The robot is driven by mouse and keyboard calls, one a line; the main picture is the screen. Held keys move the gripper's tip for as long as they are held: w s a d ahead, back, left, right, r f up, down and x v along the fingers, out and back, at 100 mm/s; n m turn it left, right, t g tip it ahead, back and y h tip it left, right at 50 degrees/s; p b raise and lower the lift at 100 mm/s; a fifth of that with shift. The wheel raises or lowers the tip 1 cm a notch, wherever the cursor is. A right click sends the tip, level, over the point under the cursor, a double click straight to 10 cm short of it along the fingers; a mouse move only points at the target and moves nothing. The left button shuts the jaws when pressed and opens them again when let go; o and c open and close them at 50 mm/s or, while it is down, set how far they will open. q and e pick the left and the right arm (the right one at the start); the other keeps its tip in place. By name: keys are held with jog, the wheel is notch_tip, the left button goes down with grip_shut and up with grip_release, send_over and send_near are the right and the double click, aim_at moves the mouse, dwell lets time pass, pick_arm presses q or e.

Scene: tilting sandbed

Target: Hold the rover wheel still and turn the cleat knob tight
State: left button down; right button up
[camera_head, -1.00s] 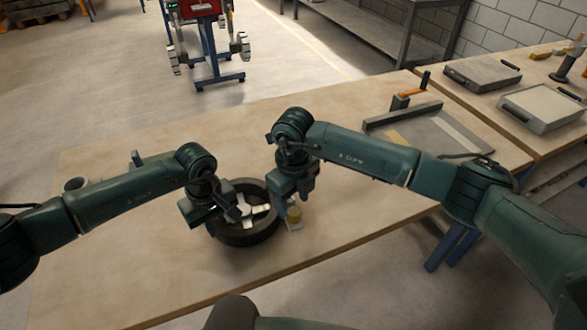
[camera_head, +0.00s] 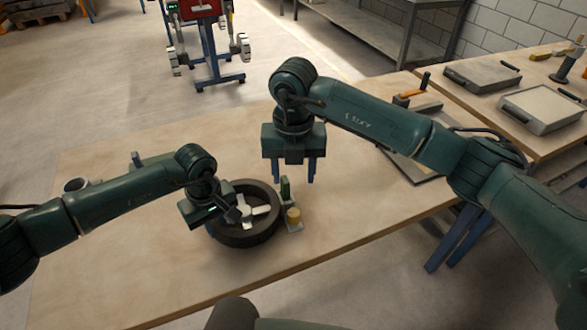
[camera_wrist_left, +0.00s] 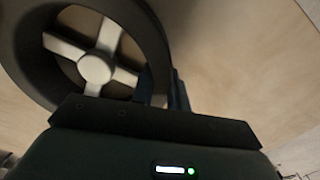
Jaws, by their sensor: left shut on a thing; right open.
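The rover wheel (camera_head: 246,238), a dark ring with pale spokes, lies flat on the wooden table (camera_head: 130,260). My left gripper (camera_head: 222,211) is shut on its rim at the left side. In the left wrist view the wheel (camera_wrist_left: 148,35) fills the upper left, with its pale hub and spokes visible; the fingers meet its rim there. My right gripper (camera_head: 296,172) is open and empty, raised above and behind the knob, fingers pointing down.
A grey tray (camera_head: 418,165) lies right of my right gripper, partly hidden by my right arm. A second table at the right holds flat boxes (camera_head: 541,108). The table's front left is clear.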

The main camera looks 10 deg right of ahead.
jog(key=m, duration=0.4)
jog(key=shift+m, duration=0.4)
pick_arm(q)
jog(key=c, duration=1.3)
grip_release()
